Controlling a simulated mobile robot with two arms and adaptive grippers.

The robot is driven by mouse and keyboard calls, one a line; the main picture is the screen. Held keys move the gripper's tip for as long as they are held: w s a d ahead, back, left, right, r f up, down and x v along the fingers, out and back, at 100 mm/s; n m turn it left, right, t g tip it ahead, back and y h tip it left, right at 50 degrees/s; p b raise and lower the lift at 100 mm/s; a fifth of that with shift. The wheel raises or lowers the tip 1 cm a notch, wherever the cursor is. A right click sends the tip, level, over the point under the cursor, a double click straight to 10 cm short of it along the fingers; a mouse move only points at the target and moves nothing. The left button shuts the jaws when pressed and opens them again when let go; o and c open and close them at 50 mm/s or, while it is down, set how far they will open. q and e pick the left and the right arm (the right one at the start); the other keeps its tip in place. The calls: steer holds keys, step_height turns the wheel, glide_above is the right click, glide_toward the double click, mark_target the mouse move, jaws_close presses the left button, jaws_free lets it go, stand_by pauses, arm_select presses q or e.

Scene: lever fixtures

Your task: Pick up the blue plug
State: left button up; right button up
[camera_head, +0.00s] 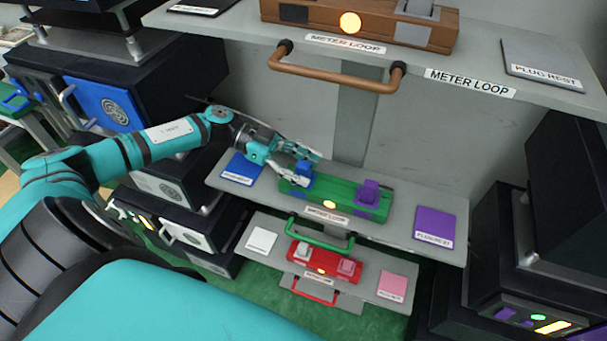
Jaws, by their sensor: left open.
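The blue plug (303,169) sits at the left end of the green meter loop block (334,199) on the middle shelf. My left gripper (308,166) reaches in from the left and is open at the blue plug, with its fingers close around it. The fingers partly hide the plug, and I cannot tell whether they touch it. A purple plug (369,192) stands at the right end of the same block. My right gripper is not in view.
A blue rest pad (242,169) lies left of the block and a purple rest pad (435,227) lies right. The upper shelf (470,62) with its copper handle (335,78) overhangs behind. A lower shelf holds a red block (322,264). Dark cabinets flank both sides.

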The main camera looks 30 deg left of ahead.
arm_select(q)
jaws_close()
stand_by(0.4)
